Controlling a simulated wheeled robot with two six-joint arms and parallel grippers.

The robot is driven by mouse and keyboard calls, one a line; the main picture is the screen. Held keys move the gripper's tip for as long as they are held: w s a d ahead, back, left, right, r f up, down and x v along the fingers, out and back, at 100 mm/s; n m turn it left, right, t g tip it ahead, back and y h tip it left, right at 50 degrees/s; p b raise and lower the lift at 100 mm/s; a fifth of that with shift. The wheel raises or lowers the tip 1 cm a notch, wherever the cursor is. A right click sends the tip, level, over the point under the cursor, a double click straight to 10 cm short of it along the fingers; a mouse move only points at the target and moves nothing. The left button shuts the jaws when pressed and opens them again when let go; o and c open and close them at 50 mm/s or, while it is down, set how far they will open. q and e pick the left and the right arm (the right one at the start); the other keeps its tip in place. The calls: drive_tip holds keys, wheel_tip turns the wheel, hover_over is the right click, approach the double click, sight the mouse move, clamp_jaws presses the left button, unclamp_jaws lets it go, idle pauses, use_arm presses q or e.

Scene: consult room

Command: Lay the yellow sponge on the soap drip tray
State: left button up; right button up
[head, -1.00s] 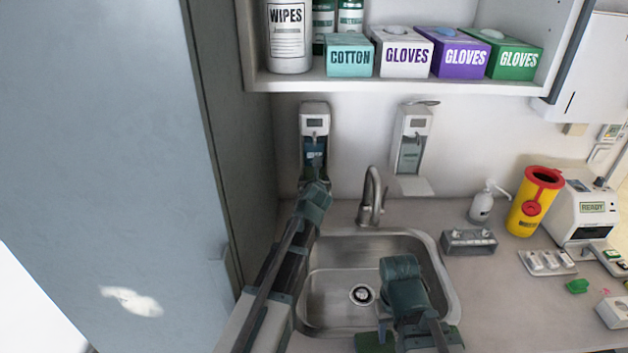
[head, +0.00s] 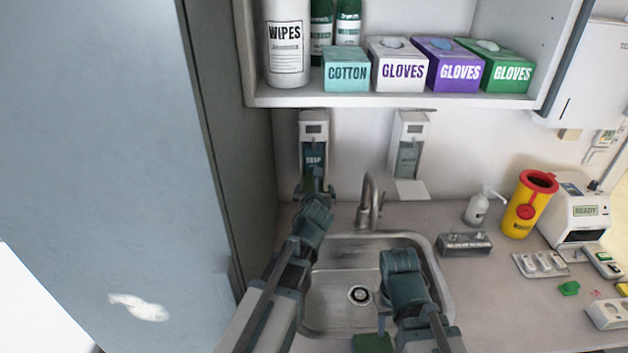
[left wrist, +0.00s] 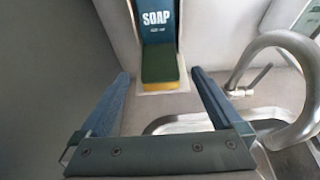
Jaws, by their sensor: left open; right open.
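The yellow sponge (left wrist: 160,84), with a dark green top layer, lies flat on the white soap drip tray (left wrist: 146,91) below the blue SOAP label of the dispenser (left wrist: 157,18). A pale rim of the tray shows around the sponge. My left gripper (left wrist: 160,76) is open, with one finger to each side of the sponge and clear gaps between. In the head view my left gripper (head: 315,186) is in front of the soap dispenser (head: 314,155) and hides the tray and sponge. My right gripper (head: 374,342) hangs low over the sink's front, its fingers not clearly visible.
The faucet (head: 371,200) rises right of my left gripper, behind the sink (head: 335,285). A second dispenser (head: 409,150) hangs further right. A tall cabinet (head: 130,170) stands close on the left. A shelf (head: 400,99) with boxes is above. A metal holder (head: 464,243) stands on the right counter.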

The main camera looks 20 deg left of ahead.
drive_tip(key=shift+r+p, duration=0.4)
drive_tip(key=shift+r, duration=0.25)
use_arm(q)
drive_tip(key=v, duration=0.3)
drive_tip(key=shift+s+d, duration=0.1)
drive_tip(key=s+d+f+n+g, duration=0.4)
drive_tip(key=s+n, duration=0.4)
drive_tip(key=n, duration=0.1)
drive_tip(key=s+d+f+n+g+h, duration=0.1)
drive_tip(key=s+d+f+n+g, duration=0.3)
drive_tip(key=s+n, duration=0.5)
drive_tip(key=s+d+f+n+g+h, duration=0.1)
drive_tip(key=s+d+f+n+g, duration=0.4)
drive_tip(key=s+n, duration=0.3)
drive_tip(key=n, duration=0.3)
drive_tip(key=shift+s+d, duration=0.35)
drive_tip(key=shift+s, duration=0.05)
